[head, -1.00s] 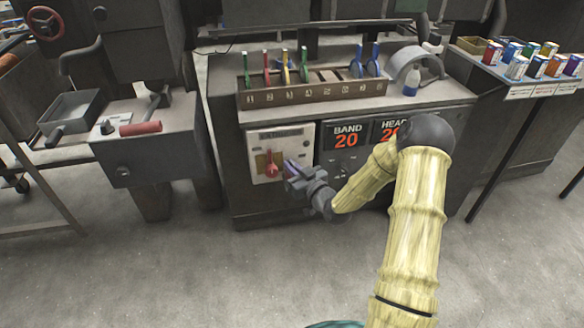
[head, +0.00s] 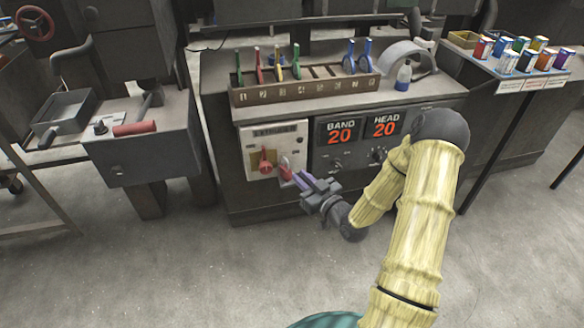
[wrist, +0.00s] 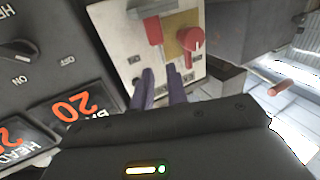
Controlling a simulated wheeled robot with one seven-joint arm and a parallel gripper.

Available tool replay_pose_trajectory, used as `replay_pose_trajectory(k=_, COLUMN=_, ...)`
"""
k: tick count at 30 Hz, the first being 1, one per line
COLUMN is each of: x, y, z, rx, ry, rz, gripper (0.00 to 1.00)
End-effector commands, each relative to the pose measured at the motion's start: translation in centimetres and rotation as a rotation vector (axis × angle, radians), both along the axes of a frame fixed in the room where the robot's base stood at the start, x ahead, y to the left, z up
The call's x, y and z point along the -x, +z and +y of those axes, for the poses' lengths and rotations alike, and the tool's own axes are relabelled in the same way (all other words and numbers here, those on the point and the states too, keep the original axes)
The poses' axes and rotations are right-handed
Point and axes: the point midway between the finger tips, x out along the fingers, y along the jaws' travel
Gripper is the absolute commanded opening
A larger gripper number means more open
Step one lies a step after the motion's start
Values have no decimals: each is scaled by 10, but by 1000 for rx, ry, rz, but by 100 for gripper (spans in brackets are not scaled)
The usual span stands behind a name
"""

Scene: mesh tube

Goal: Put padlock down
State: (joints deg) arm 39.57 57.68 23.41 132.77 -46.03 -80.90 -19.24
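A red padlock (head: 286,173) with a grey shackle is at the front of the pale switch panel (head: 290,134), just right of the red rotary handle (head: 265,161). My gripper (head: 302,180) is just right of and below the padlock in the head view, its purple fingers pointing at the panel. In the wrist view the panel shows upside down, with the red handle (wrist: 191,42) and a red block (wrist: 154,30) beside it that looks like the padlock. The gripper's fingers (wrist: 161,80) are apart, with nothing visible between them. What supports the padlock is unclear.
Displays reading 20 (head: 341,132) and knobs sit right of the panel. Several cans (head: 527,60) stand on a table at right. A grey machine (head: 140,140) stands left. The floor in front is clear.

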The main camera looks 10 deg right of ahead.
Motion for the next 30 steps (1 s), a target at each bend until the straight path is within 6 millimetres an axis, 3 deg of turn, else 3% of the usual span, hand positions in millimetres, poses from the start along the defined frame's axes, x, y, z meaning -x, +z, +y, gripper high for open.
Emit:
replay_pose_trajectory(k=3, x=19, y=0, z=-9, rx=0, ry=-2, rz=2, gripper=15)
replay_pose_trajectory(k=9, x=34, y=0, z=-14, rx=0, ry=0, rz=-1, gripper=15)
replay_pose_trajectory(k=30, x=32, y=-2, z=-7, rx=48, ry=19, rz=56, gripper=15)
